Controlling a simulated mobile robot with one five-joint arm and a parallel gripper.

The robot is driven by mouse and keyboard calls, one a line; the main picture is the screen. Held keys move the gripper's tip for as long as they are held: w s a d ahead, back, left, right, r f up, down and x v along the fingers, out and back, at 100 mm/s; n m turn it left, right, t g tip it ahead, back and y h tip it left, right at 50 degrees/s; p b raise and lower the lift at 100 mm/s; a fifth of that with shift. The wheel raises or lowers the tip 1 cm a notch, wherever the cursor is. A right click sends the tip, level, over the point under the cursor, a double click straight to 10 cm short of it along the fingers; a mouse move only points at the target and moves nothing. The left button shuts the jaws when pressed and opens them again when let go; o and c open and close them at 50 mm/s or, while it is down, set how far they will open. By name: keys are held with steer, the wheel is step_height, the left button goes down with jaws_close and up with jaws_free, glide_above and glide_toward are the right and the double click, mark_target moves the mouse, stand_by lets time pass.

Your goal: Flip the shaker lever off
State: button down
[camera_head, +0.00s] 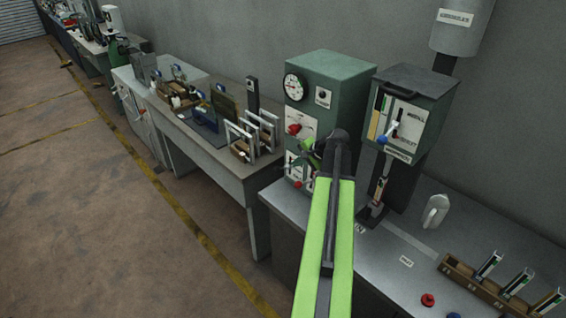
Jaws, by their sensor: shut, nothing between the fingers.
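My green arm rises from the bottom edge to a dark wrist, and my gripper (296,164) is at its far end, in front of the left green cabinet (335,83). The fingers are small and partly mixed with the panel behind; they are shut, with nothing seen in them. The left cabinet has a round gauge (294,87) and a red knob (294,129). A smaller dark green box (425,105) to the right has a white panel and a lever with a blue knob (382,140). I cannot read which label names the shaker. Contact with the cabinet cannot be told.
A grey bench (395,262) carries a white jug (435,211), a red button (428,300) and a wooden rack (478,290) at right. A workbench (215,150) with frames and tools stands left. A grey cylinder (460,25) hangs above. The floor at left is clear.

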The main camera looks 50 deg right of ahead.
steer(key=shift+s+d+r+m, duration=0.2)
steer(key=shift+s+d+m, duration=0.1)
steer(key=shift+s+d, duration=0.25)
steer(key=shift+w+d, duration=0.1)
steer(key=b, duration=0.9)
glide_toward(279, 170)
steer(key=x, duration=0.5)
steer(key=shift+f, duration=0.4)
steer(key=shift+w+f+b, duration=0.25)
steer(key=shift+w+b, duration=0.15)
steer(key=shift+w, duration=0.1)
steer(key=shift+s, duration=0.1)
